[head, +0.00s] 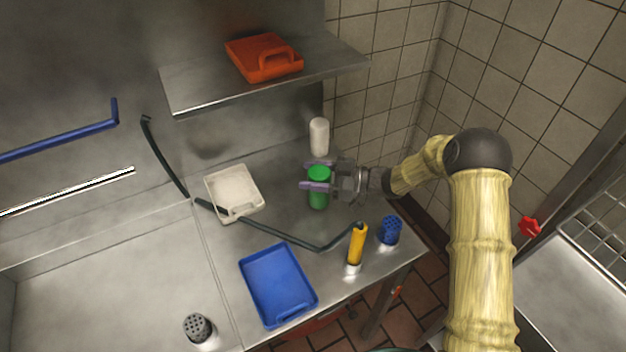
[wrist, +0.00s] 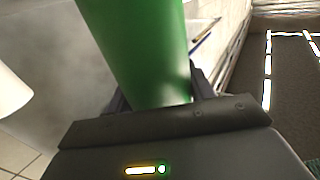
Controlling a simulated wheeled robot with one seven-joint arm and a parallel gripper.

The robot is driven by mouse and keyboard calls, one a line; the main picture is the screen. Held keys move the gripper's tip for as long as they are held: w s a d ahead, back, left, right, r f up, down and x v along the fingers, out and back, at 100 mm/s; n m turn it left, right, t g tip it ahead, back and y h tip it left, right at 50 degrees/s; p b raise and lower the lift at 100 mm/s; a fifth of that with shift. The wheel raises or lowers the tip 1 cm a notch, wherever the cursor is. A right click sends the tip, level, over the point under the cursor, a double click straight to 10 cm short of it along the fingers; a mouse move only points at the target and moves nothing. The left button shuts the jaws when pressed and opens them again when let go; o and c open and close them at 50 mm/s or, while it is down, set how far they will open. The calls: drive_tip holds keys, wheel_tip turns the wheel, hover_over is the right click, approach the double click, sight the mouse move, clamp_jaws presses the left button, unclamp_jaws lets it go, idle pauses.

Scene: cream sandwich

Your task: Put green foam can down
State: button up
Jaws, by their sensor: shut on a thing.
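A green foam can (head: 318,198) is at the back right of the steel counter in the head view. My gripper (head: 318,174) reaches in from the right and is shut on the can near its top, with one purple finger on each side. In the wrist view the green can (wrist: 142,50) stands between the jaws and fills the upper middle. The can looks upright in the head view. I cannot tell whether its base touches the counter.
A white can (head: 319,137) stands just behind. A shelf (head: 200,86) with a red tray (head: 264,58) hangs above. A dark bar crosses the counter.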

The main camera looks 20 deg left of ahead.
drive_tip(key=shift+f, duration=1.05)
drive_tip(key=shift+f, duration=0.15)
drive_tip(key=o, duration=1.2)
drive_tip(key=shift+o, duration=0.2)
drive_tip(key=shift+w+d, duration=0.1)
drive_tip(key=shift+d, duration=0.05)
drive_tip(key=b+v, duration=0.2)
drive_tip(key=v, duration=0.9)
drive_tip(key=shift+d, duration=0.4)
